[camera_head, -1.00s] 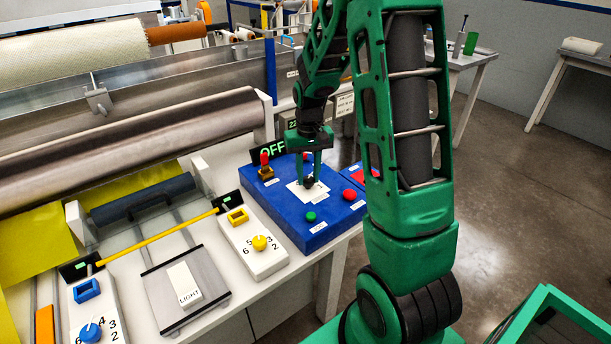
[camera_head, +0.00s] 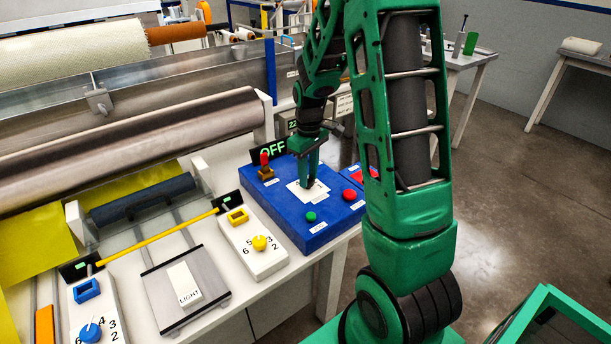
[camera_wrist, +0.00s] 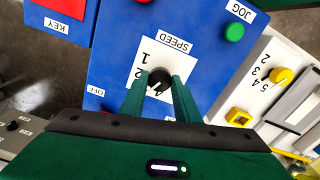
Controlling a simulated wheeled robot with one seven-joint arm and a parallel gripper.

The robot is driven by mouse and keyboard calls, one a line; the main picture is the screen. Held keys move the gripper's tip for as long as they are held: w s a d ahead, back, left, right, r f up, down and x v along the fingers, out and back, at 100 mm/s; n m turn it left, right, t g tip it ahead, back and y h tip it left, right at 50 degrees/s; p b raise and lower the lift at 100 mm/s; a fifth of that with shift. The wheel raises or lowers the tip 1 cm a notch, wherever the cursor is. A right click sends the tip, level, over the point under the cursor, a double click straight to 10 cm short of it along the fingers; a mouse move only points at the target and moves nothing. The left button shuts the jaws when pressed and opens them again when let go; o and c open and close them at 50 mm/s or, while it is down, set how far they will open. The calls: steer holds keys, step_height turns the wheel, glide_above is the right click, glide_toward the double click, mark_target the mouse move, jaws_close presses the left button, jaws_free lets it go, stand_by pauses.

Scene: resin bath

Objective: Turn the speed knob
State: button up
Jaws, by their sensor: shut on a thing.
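The speed knob (camera_wrist: 159,81) is a small black knob with a pale pointer line. It sits on a white dial plate (camera_wrist: 180,60) marked SPEED, with a 1 and a partly hidden 2 visible, on the blue control box (camera_head: 283,213). My gripper (camera_wrist: 159,85) is shut on the knob, one green finger on each side of it in the wrist view. In the head view my gripper (camera_head: 307,184) points down onto the white plate, and its fingers hide most of the knob.
White panels with a yellow knob (camera_head: 260,243) and a blue knob (camera_head: 90,332) lie to the left.

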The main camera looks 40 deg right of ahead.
steer(key=shift+w+r, duration=0.15)
steer(key=shift+w, duration=0.1)
steer(key=o, duration=0.8)
steer(key=shift+c, duration=0.2)
steer(key=o, duration=0.3)
steer(key=shift+s, duration=0.15)
step_height(320, 180, up, 11)
steer(key=shift+f, duration=0.2)
